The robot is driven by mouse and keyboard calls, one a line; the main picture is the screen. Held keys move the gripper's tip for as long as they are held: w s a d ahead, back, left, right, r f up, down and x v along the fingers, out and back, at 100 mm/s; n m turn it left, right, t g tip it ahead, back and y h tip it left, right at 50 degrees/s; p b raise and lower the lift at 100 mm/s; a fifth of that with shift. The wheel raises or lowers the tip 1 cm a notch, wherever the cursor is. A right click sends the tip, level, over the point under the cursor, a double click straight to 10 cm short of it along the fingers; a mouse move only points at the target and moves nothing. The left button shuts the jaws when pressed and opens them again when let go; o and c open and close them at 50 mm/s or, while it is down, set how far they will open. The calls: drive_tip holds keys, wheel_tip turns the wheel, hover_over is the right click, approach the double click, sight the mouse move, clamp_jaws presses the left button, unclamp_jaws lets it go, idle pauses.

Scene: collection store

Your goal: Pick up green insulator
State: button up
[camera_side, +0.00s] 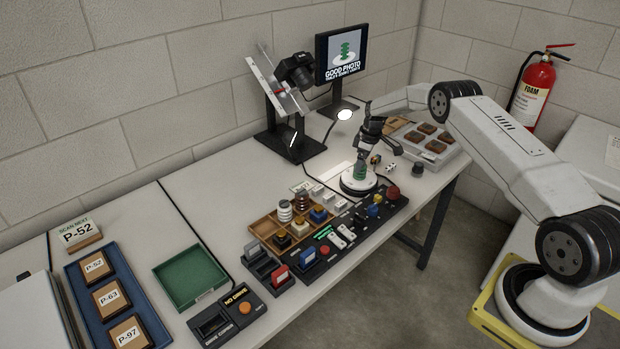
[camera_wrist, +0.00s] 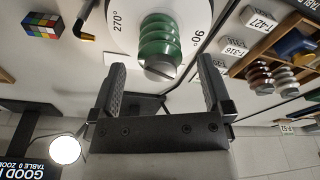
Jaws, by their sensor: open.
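The green insulator (camera_side: 360,173) is a ribbed green piece standing on a round white turntable (camera_side: 347,188). In the wrist view the insulator (camera_wrist: 160,42) shows green ribs and a grey slotted end, with the turntable's 270° and 90° marks (camera_wrist: 196,40) beside it. My gripper (camera_wrist: 160,82) is open, with one dark finger on each side of the insulator's grey end in that view. I cannot tell whether the fingers touch it. In the side view my gripper (camera_side: 366,145) is just above the insulator and partly hides its top.
A wooden tray (camera_side: 262,226) with other insulators stands in front of the turntable. A monitor (camera_side: 341,52) and a camera stand (camera_side: 290,145) are behind it. An empty green tray (camera_side: 190,276) is at the left.

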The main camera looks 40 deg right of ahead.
drive_tip(key=shift+w+a+f, duration=0.1)
drive_tip(key=shift+w+f, duration=0.05)
drive_tip(key=shift+f, duration=1.15)
clamp_jaws()
drive_tip(key=shift+r, duration=0.25)
